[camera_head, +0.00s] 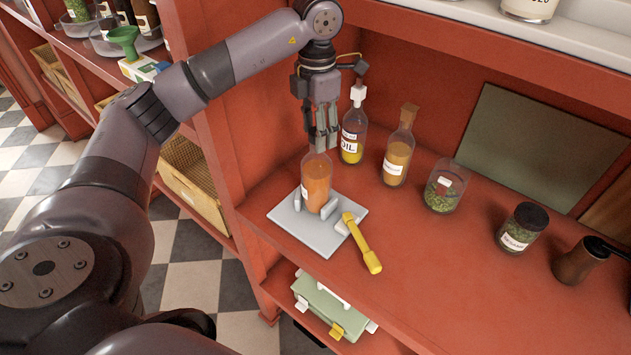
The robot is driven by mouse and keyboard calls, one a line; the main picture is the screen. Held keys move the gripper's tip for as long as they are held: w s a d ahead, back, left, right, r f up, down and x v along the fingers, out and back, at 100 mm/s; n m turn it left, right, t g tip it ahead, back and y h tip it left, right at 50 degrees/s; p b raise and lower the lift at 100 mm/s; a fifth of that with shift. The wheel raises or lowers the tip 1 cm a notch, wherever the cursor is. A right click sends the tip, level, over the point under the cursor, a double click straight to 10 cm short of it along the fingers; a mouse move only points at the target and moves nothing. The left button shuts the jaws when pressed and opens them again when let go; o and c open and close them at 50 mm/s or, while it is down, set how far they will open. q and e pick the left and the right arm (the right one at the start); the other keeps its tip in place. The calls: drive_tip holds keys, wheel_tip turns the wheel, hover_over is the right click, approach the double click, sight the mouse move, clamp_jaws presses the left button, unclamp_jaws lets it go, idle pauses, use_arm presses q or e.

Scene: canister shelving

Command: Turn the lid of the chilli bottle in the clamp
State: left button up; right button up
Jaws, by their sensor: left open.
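The chilli bottle (317,187), clear with orange-red contents and a white label, stands upright between the jaws of the clamp (329,208). The clamp sits on a pale grey base plate (290,226) with a yellow handle (362,243) at its right. My left gripper (322,143) points down right over the top of the bottle, with its fingers open. The fingertips are close to the bottle's top; I cannot tell whether they touch it. I cannot make out the lid behind the fingers. My right gripper is out of view.
An oil bottle (353,130) stands close to the right of my left gripper. A brown-topped bottle (397,153), a green herb jar (443,187) and a black-lidded jar (522,228) stand farther right. The shelf front right of the yellow handle is clear.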

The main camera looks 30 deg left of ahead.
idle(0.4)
use_arm(q)
drive_tip(key=m, duration=0.5)
drive_tip(key=shift+b, duration=0.35)
drive_tip(key=m, duration=0.5)
drive_tip(key=shift+m, duration=0.4)
drive_tip(key=m+b, duration=0.1)
drive_tip(key=m, duration=1.1)
drive_tip(key=shift+c, duration=0.3)
clamp_jaws()
